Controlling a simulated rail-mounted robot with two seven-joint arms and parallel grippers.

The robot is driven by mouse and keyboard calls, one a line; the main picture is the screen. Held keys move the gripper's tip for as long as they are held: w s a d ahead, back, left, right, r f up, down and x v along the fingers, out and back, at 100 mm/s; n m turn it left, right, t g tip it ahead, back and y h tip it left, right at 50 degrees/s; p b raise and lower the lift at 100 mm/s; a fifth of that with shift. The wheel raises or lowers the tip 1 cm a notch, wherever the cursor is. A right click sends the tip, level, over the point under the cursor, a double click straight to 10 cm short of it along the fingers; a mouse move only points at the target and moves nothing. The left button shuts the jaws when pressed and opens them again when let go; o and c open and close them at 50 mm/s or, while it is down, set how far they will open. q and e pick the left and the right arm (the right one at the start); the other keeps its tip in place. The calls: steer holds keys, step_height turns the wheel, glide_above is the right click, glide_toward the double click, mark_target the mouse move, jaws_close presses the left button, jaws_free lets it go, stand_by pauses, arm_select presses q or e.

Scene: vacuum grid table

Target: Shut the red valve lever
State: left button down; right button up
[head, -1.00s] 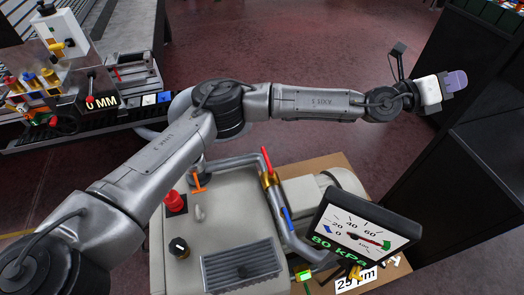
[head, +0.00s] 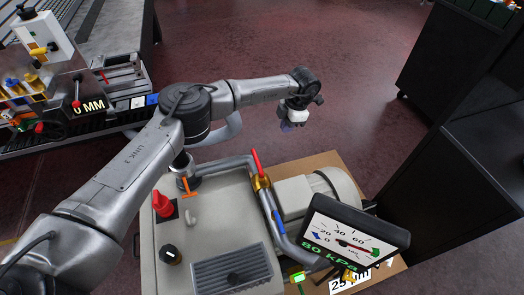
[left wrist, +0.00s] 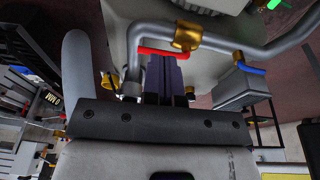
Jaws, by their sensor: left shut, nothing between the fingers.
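The red valve lever (head: 257,162) sticks up in the picture from a brass valve body (head: 261,183) on the grey pipe (head: 228,165). In the left wrist view the red lever (left wrist: 162,51) runs left from the brass body (left wrist: 187,36), just beyond my fingertips. My left gripper (head: 288,127) hangs beyond and right of the lever in the head view, apart from it in the picture. Its purple fingers (left wrist: 166,66) are shut and empty. I cannot tell the exact depth gap. My right gripper is not in view.
A blue lever (head: 279,222) sits further along the pipe. The gauge display (head: 352,243) reads 80 kPa at the lower right. An orange handle (head: 185,187), red knob (head: 163,204) and black dial (head: 170,255) are on the grey machine. Open floor lies behind the gripper.

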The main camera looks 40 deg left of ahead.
mark_target(257, 162)
arm_select(q)
steer(key=s+a+f+b, duration=0.4)
steer(key=s+f, duration=0.3)
steer(key=f, duration=0.3)
steer(key=shift+g, duration=0.4)
steer(key=shift+s, duration=0.1)
steer(key=shift+s+a+r+n+p, duration=0.1)
steer(key=shift+s+a+n+p, duration=0.15)
steer(key=shift+p, duration=0.4)
